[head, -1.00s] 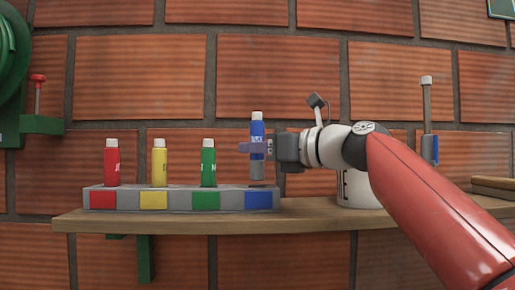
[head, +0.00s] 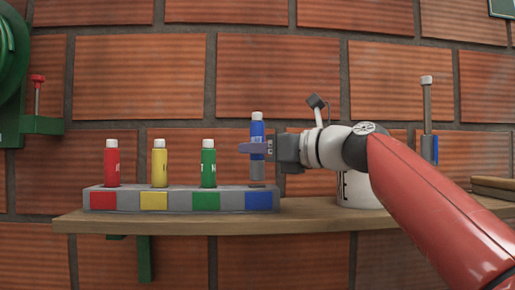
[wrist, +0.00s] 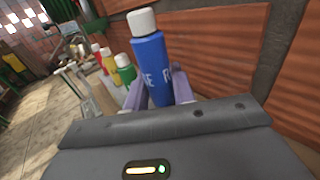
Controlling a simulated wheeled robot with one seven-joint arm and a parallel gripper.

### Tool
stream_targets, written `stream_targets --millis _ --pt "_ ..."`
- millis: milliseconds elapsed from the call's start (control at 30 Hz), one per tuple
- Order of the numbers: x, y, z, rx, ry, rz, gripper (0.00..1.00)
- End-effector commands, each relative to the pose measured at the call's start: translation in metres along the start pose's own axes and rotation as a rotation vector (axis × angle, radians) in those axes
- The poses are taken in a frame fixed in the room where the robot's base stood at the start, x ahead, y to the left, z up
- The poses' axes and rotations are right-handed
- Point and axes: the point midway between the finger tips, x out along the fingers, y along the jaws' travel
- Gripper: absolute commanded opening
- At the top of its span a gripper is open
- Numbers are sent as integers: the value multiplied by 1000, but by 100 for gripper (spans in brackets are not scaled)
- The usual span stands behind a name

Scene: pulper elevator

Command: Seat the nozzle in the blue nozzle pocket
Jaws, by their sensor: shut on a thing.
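The blue nozzle (head: 257,130), with a white cap, stands upright in my gripper (head: 258,149). The gripper is shut on it at mid-height, from the right. In the wrist view the blue nozzle (wrist: 151,65) is between the two fingers (wrist: 160,90). The grey rack (head: 130,203) lies on the shelf. Its blue-marked pocket (head: 259,200) is at the right end, directly below the nozzle. The nozzle's grey lower end (head: 257,172) shows just above the rack. Whether its tip has entered the pocket cannot be told.
Red (head: 112,164), yellow (head: 160,165) and green (head: 208,165) nozzles stand in the other pockets, left of my gripper. A white container (head: 357,190) stands on the wooden shelf (head: 180,222) behind my arm. A brick wall is behind.

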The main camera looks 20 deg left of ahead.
Motion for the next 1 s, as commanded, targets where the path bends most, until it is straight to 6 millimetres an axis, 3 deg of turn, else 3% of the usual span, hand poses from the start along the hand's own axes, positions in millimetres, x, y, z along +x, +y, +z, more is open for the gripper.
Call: stream_targets --millis 1000 --pt "0 0 -5 0 -1 0 0"
